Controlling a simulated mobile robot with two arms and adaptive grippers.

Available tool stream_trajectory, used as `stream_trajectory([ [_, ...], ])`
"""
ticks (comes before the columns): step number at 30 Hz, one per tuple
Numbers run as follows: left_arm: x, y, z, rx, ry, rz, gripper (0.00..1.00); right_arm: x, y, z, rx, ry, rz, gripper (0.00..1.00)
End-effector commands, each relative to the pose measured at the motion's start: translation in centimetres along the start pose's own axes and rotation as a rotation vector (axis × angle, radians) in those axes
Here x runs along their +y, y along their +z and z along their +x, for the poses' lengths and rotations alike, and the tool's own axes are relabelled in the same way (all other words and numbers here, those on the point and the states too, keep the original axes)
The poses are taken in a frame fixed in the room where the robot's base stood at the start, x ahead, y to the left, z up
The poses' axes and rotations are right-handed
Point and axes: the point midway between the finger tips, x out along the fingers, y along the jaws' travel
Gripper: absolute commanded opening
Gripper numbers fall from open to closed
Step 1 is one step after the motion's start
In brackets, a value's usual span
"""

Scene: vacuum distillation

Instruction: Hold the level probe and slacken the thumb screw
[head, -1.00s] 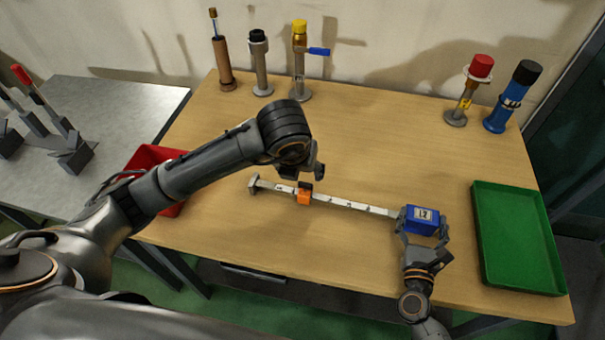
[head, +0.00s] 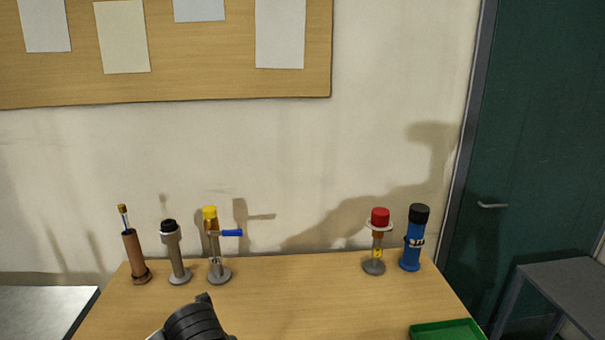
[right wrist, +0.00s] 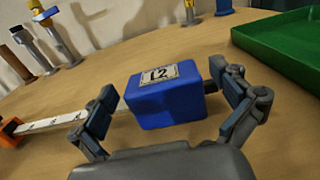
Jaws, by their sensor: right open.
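The level probe shows only in the right wrist view: its blue block (right wrist: 165,100) with a white label lies on the table, and its white marked bar (right wrist: 55,121) runs left to an orange slider (right wrist: 10,131) cut by the picture's edge. My right gripper (right wrist: 165,88) is open, with one finger on each side of the blue block; contact is not clear. I cannot make out the thumb screw. In the head view the probe and both grippers are out of the picture; only a black joint of my left arm shows at the bottom.
Along the table's back edge stand a brown holder (head: 136,258), a black-capped grey stand (head: 175,255), a yellow-topped stand (head: 216,250), a red-topped stand (head: 377,245) and a blue cylinder (head: 411,240). A green tray (right wrist: 285,50) lies at the right. The table (head: 300,295) between is clear.

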Motion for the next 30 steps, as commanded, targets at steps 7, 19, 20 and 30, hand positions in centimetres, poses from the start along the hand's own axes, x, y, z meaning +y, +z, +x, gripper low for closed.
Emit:
stream_trajectory([
  [7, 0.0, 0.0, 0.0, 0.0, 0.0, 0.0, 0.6, 0.0, -0.2, -3.2, 0.004, 0.001, 0.001, 1.0],
  [19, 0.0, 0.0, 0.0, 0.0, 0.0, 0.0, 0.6, 0.0, -0.1, -10.8, 0.003, 0.001, -0.002, 1.0],
  [20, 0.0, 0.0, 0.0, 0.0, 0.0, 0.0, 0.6, 0.0, -0.1, -11.1, 0.002, 0.0, -0.001, 1.0],
  [30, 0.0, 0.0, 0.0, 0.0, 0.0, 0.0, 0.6, 0.0, 0.0, -12.0, 0.0, 0.0, 0.0, 1.0],
])
